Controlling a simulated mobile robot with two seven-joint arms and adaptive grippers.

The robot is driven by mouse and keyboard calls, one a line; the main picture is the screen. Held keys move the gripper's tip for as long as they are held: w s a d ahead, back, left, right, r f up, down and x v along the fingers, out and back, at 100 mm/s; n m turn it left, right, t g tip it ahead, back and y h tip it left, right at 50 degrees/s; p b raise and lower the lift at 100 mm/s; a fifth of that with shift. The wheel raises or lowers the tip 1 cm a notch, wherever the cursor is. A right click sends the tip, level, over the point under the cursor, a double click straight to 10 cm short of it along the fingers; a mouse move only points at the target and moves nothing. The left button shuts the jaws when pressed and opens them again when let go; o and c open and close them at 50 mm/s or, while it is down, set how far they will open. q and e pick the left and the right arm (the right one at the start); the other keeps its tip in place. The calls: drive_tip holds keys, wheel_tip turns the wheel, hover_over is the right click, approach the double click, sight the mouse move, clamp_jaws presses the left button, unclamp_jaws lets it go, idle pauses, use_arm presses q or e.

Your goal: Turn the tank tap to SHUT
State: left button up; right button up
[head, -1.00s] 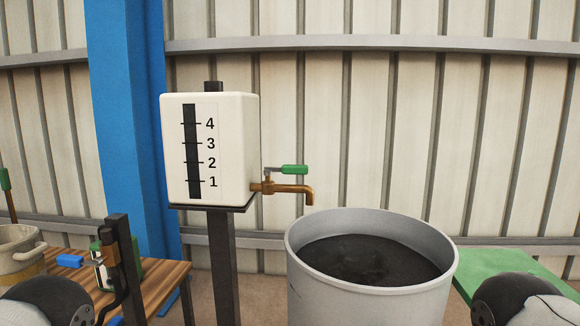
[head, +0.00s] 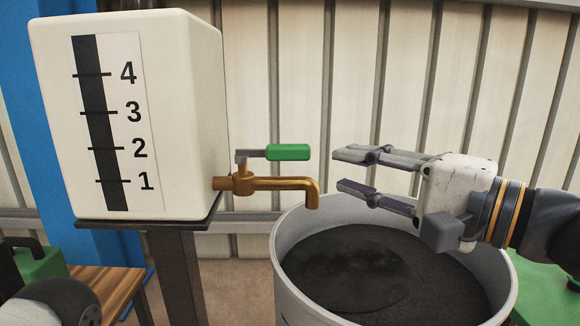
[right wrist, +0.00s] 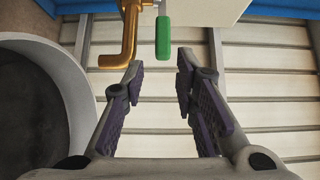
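The white tank (head: 175,120) stands on a dark post at the left of the head view, with a black level strip numbered 1 to 4. A brass tap (head: 270,185) comes out of its lower right side, its spout bent down. The tap's green handle (head: 288,152) points right, along the spout. My right gripper (head: 338,170) is open and empty to the right of the handle, its fingers pointing left at it. In the right wrist view the handle (right wrist: 163,38) lies beyond the fingertips, roughly between their lines, untouched. My left gripper is not in view.
A large grey drum (head: 292,262) with dark contents stands below the spout and under my right gripper. A green surface (head: 540,290) lies to the right. A wooden table (head: 105,285) is at lower left. A corrugated wall (head: 340,60) stands behind.

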sight(300, 156)
drive_tip(key=b+x, duration=0.1)
drive_tip(key=x, duration=0.9)
drive_tip(key=shift+s+a, duration=0.2)
drive_tip(key=shift+w+a+r, duration=0.1)
drive_tip(key=shift+w+a, duration=0.3)
drive_tip(key=shift+w, duration=0.05)
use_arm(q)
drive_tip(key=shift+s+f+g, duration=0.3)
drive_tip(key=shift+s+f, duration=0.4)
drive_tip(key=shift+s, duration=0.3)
use_arm(e)
drive_tip(key=shift+c, duration=0.6)
clamp_jaws()
